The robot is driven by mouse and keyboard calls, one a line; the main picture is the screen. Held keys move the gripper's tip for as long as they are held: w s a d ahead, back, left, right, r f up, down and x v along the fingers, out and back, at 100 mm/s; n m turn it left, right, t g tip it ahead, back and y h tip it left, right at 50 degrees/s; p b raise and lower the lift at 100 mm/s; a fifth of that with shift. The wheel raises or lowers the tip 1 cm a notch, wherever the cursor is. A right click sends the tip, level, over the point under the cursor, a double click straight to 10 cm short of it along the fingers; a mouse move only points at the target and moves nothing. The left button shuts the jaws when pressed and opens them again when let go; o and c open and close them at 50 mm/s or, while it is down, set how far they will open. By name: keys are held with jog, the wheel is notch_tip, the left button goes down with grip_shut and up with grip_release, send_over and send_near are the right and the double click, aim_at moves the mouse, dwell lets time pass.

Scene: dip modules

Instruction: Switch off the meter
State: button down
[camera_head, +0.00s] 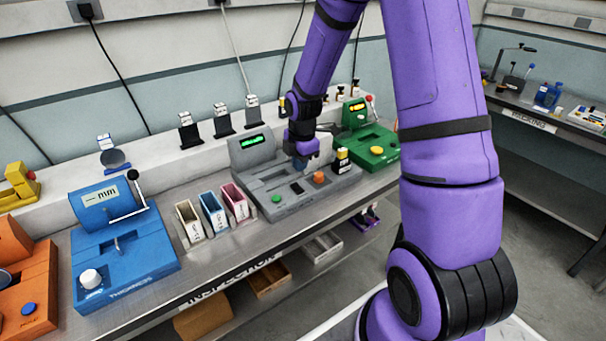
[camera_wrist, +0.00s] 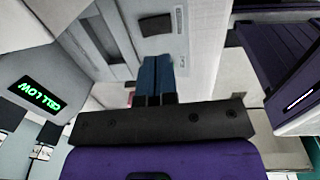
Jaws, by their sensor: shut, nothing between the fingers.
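The grey meter (camera_head: 262,160) stands mid-bench in the head view, with a lit green display (camera_head: 252,142). The meter's deck has a green button (camera_head: 277,199), an orange button (camera_head: 319,177) and a small black switch (camera_head: 297,188). A dark switch (camera_wrist: 155,25) also shows just beyond my fingertips in the wrist view. My gripper (camera_head: 300,163) is over the meter's deck, its blue fingers (camera_wrist: 157,62) together and empty. I cannot tell whether the tips touch the deck.
A green instrument (camera_head: 375,150) stands right of the meter, with a small black-and-yellow item (camera_head: 342,160) nearer. Left are white, blue and pink bins (camera_head: 236,202) and a blue thickness gauge (camera_head: 125,250). Several black holders (camera_head: 222,122) line the back ledge. The bench's front edge is close.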

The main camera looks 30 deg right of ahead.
notch_tip(320, 180, up, 7)
jog(key=shift+s+f, duration=0.2)
jog(key=shift+s, duration=0.25)
jog(key=shift+d, duration=0.15)
